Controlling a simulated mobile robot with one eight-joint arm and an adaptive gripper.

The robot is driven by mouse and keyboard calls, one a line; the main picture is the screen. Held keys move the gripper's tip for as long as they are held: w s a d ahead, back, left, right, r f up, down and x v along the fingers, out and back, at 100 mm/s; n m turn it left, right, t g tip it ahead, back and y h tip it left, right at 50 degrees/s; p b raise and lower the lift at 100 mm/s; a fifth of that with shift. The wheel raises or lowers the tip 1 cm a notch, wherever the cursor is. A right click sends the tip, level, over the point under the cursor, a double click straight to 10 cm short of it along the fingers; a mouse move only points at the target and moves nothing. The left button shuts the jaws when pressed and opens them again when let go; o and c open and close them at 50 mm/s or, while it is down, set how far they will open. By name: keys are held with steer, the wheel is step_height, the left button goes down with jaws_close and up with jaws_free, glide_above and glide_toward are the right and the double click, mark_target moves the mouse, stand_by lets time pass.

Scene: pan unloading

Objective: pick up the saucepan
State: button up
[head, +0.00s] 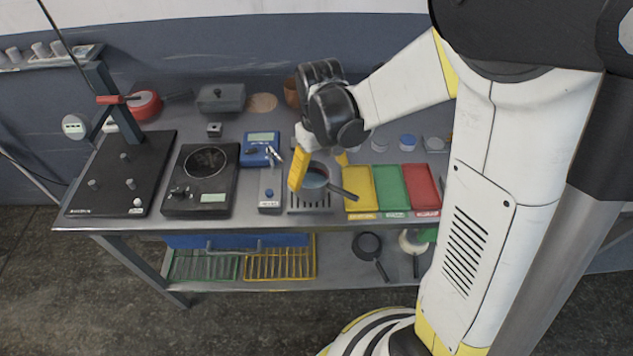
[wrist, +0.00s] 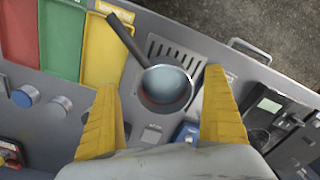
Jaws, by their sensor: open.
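The saucepan (head: 316,178), round with a blue-grey inside and a dark handle, sits on a slotted drain area on the bench. In the wrist view the saucepan (wrist: 167,86) lies between the fingers' lines, its handle pointing up and left toward the yellow tray. My gripper (head: 318,175) is above it, pointing down, with its yellow fingers spread wide. In the wrist view my gripper (wrist: 160,79) is open and empty, one finger on each side of the pan. The head view partly hides the pan behind a finger; contact cannot be told.
Yellow (head: 359,186), green (head: 392,187) and red (head: 421,186) trays stand right of the pan. A blue device (head: 262,147) and a black hotplate (head: 201,190) stand left. A red pan (head: 145,105) is at the back left; a black pan (head: 367,246) lies on the lower shelf.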

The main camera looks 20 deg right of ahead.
mark_target(316, 184)
steer(key=f, duration=0.2)
steer(key=f+b, duration=0.1)
steer(key=w+f+b, duration=0.1)
steer(key=f, duration=0.1)
steer(key=shift+a+f, duration=0.25)
steer(key=shift+f, duration=0.05)
steer(key=shift+r, duration=0.1)
steer(key=c, duration=1.4)
